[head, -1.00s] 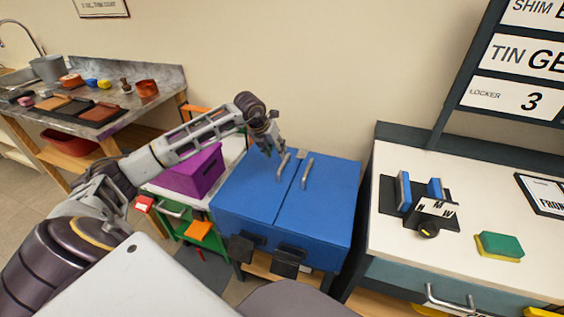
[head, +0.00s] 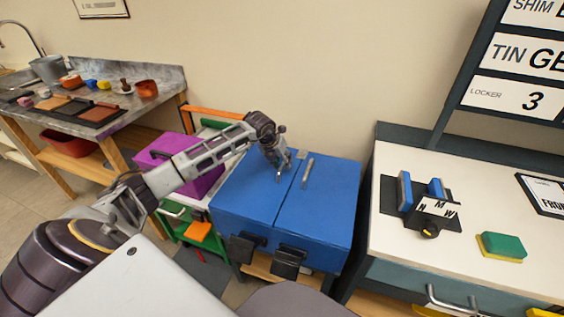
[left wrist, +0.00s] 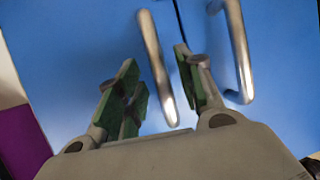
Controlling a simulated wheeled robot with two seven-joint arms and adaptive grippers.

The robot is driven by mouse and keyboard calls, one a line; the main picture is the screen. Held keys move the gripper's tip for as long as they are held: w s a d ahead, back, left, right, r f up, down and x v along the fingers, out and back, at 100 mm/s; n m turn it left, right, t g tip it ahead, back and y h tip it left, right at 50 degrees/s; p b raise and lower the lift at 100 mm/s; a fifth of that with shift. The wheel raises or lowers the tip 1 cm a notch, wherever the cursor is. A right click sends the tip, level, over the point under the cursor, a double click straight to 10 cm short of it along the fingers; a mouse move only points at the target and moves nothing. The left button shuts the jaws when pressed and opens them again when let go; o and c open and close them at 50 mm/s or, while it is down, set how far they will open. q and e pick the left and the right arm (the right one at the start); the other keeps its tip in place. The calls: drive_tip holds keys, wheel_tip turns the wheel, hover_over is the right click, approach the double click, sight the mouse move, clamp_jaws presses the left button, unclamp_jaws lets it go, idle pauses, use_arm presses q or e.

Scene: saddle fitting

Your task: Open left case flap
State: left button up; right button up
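The blue case (head: 262,204) has two top flaps that meet at a seam, and both look shut. The left flap (head: 246,190) carries a metal bar handle, seen in the left wrist view (left wrist: 156,65); my gripper partly hides it in the head view. The right flap (head: 325,198) has a similar handle (head: 308,172). My left gripper (head: 283,168) is over the left flap at its handle. In the left wrist view its green-padded fingers (left wrist: 160,95) are apart, with the left handle's near end between them, and I see no contact. My right gripper is not in view.
A purple box (head: 200,182) stands left of the case. A white-topped workbench (head: 395,265) with a green-and-yellow sponge (head: 502,246) stands to the right. Two dark latches (head: 288,262) show on the case front. The wall is close behind the case.

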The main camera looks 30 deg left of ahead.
use_arm(q)
drive_tip(key=shift+c, duration=0.6)
clamp_jaws()
drive_tip(key=shift+a+r, duration=0.1)
drive_tip(key=shift+r, duration=0.1)
